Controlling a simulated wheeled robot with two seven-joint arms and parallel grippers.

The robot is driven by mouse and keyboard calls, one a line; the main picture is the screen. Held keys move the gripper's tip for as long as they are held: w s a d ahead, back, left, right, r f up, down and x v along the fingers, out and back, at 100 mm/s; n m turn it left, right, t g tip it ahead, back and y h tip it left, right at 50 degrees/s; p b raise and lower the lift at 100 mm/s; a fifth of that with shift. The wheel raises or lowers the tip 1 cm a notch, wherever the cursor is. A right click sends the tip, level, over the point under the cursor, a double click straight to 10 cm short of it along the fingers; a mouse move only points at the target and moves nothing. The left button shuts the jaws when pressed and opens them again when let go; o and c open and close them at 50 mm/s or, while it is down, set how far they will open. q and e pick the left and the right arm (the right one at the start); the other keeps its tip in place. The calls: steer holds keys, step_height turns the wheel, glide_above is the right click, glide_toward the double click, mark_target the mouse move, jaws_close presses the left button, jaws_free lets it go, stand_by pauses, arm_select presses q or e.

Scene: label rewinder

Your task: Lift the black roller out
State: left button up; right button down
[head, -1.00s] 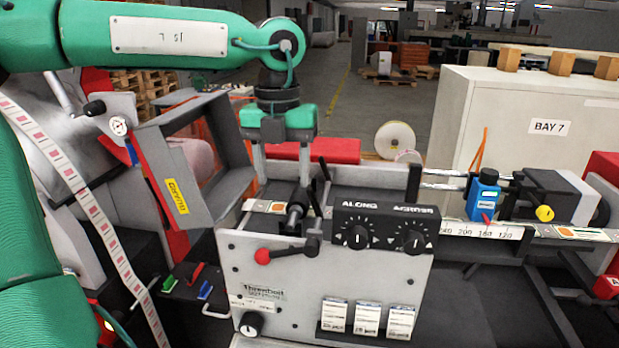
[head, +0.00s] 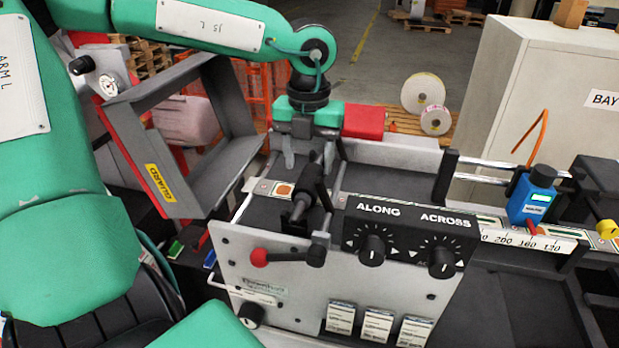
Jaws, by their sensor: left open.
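The black roller (head: 300,207) sits in the label machine, behind the light grey front panel (head: 262,305), with a black clamp-like part beside it. It is seen nearly end-on, so its far end is hidden. My left gripper (head: 308,164) is open, fingers pointing down, above and behind the roller in the picture. Nothing shows between its fingers, and I see no contact with the roller. My right gripper is not in view.
A tilted grey guard frame (head: 168,178) with a yellow GUARD label stands left of the roller. The ALONG/ACROSS dial box (head: 405,235) is close on the right. A blue sensor (head: 533,194) sits on the rail farther right.

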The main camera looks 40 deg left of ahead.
mark_target(309, 174)
arm_select(q)
steer(key=shift+f, duration=0.4)
steer(key=shift+f+p, duration=0.2)
steer(key=shift+p, duration=0.3)
steer(key=f+p, duration=0.1)
steer(key=f, duration=0.1)
steer(key=f+p, duration=0.1)
steer(key=shift+w+a+f, duration=0.15)
steer(key=shift+w+f, duration=0.05)
steer(key=shift+f, duration=0.45)
steer(key=shift+s+f, duration=0.1)
steer(key=shift+c, duration=0.8)
steer(key=c, duration=0.8)
steer(key=shift+c, duration=0.2)
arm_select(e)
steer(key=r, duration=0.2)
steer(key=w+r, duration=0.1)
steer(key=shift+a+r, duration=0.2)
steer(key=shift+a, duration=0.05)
